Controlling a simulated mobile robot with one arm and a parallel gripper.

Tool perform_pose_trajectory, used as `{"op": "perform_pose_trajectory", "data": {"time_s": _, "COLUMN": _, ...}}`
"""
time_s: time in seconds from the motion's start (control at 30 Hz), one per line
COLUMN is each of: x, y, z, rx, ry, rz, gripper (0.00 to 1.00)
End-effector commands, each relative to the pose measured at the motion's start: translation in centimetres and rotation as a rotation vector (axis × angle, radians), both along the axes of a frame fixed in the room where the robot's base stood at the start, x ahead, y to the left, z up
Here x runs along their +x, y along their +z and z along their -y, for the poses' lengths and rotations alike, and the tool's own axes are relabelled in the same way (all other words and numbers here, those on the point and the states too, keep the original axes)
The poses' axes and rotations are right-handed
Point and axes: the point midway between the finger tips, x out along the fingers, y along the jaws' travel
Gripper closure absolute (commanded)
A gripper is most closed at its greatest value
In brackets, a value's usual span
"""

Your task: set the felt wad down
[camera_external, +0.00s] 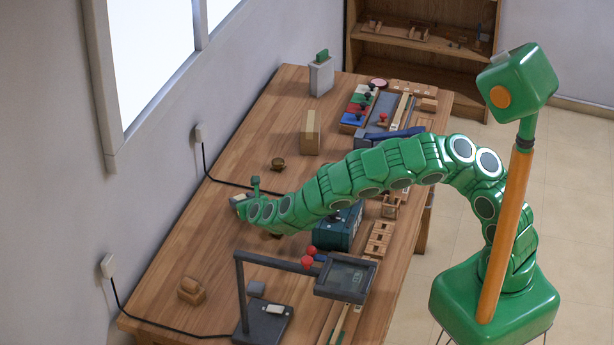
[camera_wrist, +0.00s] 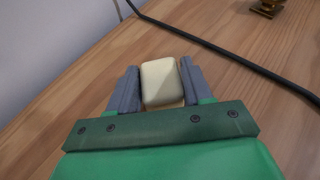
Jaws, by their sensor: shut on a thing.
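The felt wad (camera_wrist: 161,82) is a cream, rounded block. In the wrist view it sits between the two grey fingers of my gripper (camera_wrist: 157,88), which are shut on it. Bare wooden table top shows around it; I cannot tell whether the wad touches the table. In the external view my gripper (camera_external: 238,202) is at the left end of my green arm, over the wall side of the table (camera_external: 215,255). The wad is too small to make out clearly there.
A black cable (camera_wrist: 235,57) runs across the table beside my gripper. A desk lamp (camera_external: 240,285), a teal box (camera_external: 340,228) and a brown wooden block (camera_external: 191,290) stand on the table. A tan upright block (camera_external: 310,132) is farther back.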

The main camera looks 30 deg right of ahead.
Motion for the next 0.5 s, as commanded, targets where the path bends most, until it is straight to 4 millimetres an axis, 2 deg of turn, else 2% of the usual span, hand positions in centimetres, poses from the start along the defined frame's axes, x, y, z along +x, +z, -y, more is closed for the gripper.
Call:
{"op": "perform_pose_trajectory", "data": {"time_s": 0.27, "x": 0.01, "y": -0.24, "z": 0.02, "rx": 0.000, "ry": 0.000, "rz": 0.000, "gripper": 0.78}}
{"op": "perform_pose_trajectory", "data": {"time_s": 0.3, "x": 0.00, "y": -0.21, "z": 0.00, "rx": 0.000, "ry": 0.000, "rz": 0.001, "gripper": 0.46}}
{"op": "perform_pose_trajectory", "data": {"time_s": 0.43, "x": 0.00, "y": -0.18, "z": 0.01, "rx": 0.000, "ry": 0.000, "rz": 0.001, "gripper": 0.26}}
{"op": "perform_pose_trajectory", "data": {"time_s": 0.5, "x": 0.00, "y": -0.18, "z": 0.01, "rx": 0.000, "ry": 0.000, "rz": 0.001, "gripper": 0.25}}
